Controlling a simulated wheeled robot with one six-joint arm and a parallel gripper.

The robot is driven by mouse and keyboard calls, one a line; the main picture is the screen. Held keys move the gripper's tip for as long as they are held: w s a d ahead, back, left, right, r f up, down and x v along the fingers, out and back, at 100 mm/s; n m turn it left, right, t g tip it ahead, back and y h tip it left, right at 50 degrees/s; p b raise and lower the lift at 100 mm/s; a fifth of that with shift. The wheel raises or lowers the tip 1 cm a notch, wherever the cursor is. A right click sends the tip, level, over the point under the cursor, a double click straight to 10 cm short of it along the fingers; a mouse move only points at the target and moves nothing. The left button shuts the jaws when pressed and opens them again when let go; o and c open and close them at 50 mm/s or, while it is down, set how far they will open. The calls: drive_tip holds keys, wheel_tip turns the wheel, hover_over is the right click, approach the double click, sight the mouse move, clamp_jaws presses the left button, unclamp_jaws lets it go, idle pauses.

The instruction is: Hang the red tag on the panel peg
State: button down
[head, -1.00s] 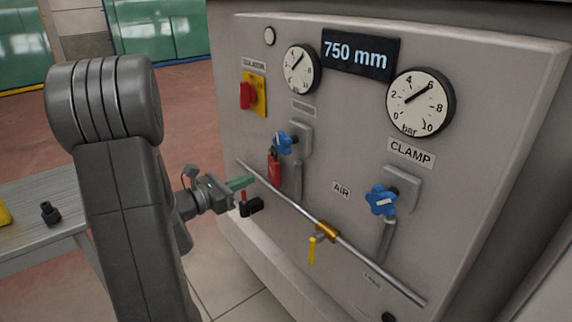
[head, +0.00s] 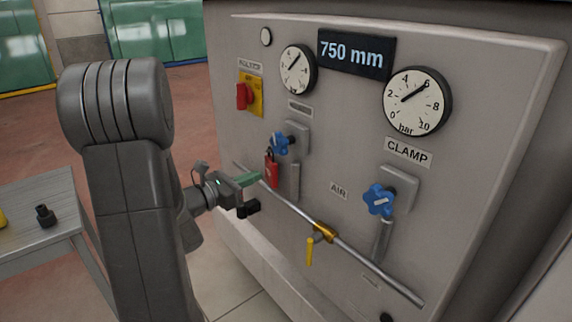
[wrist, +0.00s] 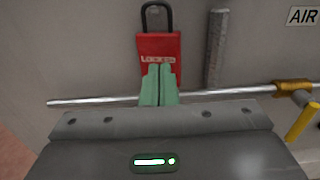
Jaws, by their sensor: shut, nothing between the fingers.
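The red tag (head: 271,172) is a padlock-shaped piece with a dark shackle. It hangs upright on the panel, below and left of the upper blue valve knob. In the wrist view the red tag (wrist: 158,46) shows white lettering and its shackle at the top edge. No peg can be made out; what the shackle hangs from is unclear. My gripper (wrist: 159,72) has its green fingers shut together with nothing between them. They overlap the lower part of the tag in the wrist view; contact cannot be told. In the head view my gripper (head: 252,179) is just left of and below the tag.
A metal rail (head: 345,243) with a yellow-handled brass valve (head: 324,231) runs across the panel just below the tag. Blue knobs (head: 379,199), gauges (head: 417,101) and a red-yellow switch (head: 249,95) project from the panel. A grey table (head: 50,222) stands at left.

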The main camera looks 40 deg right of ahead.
drive_tip(key=shift+w+d+b, duration=0.15)
drive_tip(key=shift+d+b, duration=0.15)
drive_tip(key=shift+d, duration=1.4)
drive_tip(key=shift+a+b, duration=0.4)
drive_tip(key=shift+a, duration=1.2)
idle(1.5)
approach(268, 170)
drive_tip(key=shift+s+a, duration=0.15)
drive_tip(key=shift+a, duration=0.45)
drive_tip(key=shift+s+a, duration=0.15)
drive_tip(key=shift+a, duration=0.4)
drive_tip(key=shift+d, duration=0.1)
drive_tip(key=shift+w+d, duration=0.15)
drive_tip(key=shift+d, duration=1.55)
drive_tip(key=shift+w+d, duration=0.15)
drive_tip(key=shift+d, duration=1.6)
drive_tip(key=shift+a, duration=0.1)
